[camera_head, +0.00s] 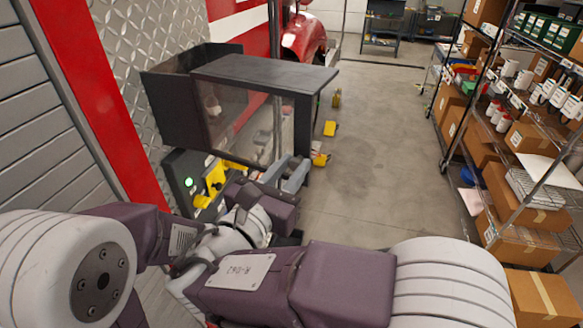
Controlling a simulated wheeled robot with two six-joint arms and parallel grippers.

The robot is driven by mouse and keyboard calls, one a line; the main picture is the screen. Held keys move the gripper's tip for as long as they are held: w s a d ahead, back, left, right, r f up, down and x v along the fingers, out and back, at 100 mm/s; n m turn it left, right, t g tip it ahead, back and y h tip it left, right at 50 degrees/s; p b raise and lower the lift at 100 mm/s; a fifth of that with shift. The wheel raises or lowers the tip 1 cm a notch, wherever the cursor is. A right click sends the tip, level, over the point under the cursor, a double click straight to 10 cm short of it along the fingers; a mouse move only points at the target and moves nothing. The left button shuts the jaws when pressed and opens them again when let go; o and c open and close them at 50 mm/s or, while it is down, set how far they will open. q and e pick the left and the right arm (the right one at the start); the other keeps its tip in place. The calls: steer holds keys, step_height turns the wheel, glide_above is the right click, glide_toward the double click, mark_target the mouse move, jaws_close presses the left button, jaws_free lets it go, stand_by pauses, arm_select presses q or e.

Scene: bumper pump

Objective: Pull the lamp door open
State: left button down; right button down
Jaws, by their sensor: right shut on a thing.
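The lamp door seems to be the dark-framed part with a clear panel (245,112), joined to a dark housing (170,108) on the wall at the left. It stands out from the housing, and its dark upright edge is at the right. A control panel with a green light and yellow parts (205,185) sits just below, partly behind my arms. My left gripper does not show.
A red vehicle (304,35) stands behind the door. Small yellow blocks (330,128) lie on the floor beyond it. The grey floor (370,185) at the right is clear up to a shelf rack with boxes (525,135).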

mark_target(304, 132)
steer(key=shift+r, duration=0.1)
steer(key=c, duration=1.3)
jaws_free()
steer(key=shift+c, duration=0.2)
steer(key=shift+o, duration=0.7)
steer(key=shift+a, duration=0.1)
steer(key=r+p, duration=0.5)
steer(key=shift+s+d+r, duration=0.1)
steer(key=shift+d, duration=0.1)
steer(key=s+d+r+p, duration=0.4)
steer(key=s+d+r, duration=0.1)
steer(key=d, duration=0.5)
steer(key=shift+r, duration=0.35)
steer(key=shift+s+a, duration=0.1)
